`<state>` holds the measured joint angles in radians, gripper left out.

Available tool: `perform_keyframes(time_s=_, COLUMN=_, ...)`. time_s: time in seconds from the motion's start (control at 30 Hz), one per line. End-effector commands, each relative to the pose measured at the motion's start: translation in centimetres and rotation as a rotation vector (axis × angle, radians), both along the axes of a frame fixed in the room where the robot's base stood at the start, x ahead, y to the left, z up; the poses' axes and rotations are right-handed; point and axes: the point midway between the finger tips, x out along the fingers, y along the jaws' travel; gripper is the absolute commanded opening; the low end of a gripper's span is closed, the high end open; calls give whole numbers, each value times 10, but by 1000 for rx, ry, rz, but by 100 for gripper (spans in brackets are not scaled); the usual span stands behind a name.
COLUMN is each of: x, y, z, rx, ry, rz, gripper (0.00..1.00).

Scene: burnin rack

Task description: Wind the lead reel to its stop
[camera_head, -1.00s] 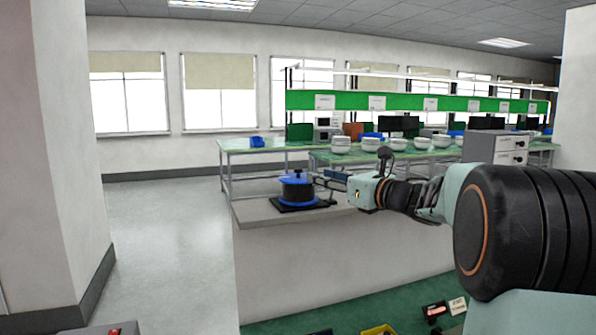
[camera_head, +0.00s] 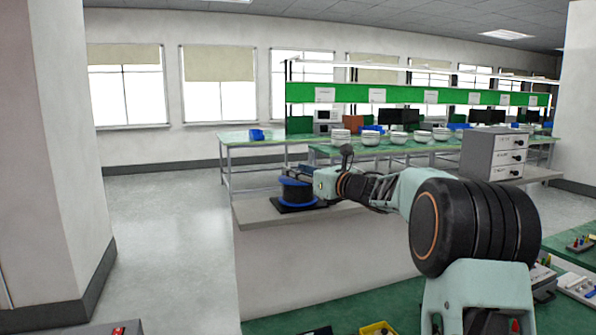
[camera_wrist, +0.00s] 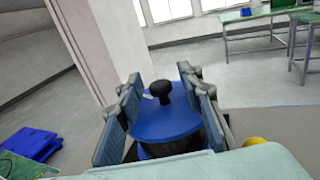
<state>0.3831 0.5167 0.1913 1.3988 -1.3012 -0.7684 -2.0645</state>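The lead reel (camera_head: 297,193) is a dark drum with a blue flange, on a black base at the left end of a grey counter. In the wrist view its blue top disc (camera_wrist: 165,122) carries a black crank knob (camera_wrist: 160,89) on a short post. My gripper (camera_head: 300,172) is at the top of the reel, coming in from the right, and hides its top in the head view. In the wrist view my gripper (camera_wrist: 159,80) has its two blue-padded fingers apart, one on each side of the knob. Gaps show between the knob and both pads.
A grey drawer cabinet (camera_head: 492,154) stands to the right. Green benches (camera_head: 250,143) with several white bowls run behind. A green surface (camera_head: 300,321) with a yellow bin (camera_head: 378,328) is in front. A white pillar (camera_head: 70,150) and open floor (camera_head: 170,220) are to the left.

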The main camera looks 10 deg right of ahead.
Motion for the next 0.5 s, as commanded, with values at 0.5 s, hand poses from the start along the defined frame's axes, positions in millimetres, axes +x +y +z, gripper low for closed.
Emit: perform_keyframes(time_s=0.5, x=0, y=0, z=0, rx=0, ry=0, rz=0, gripper=0)
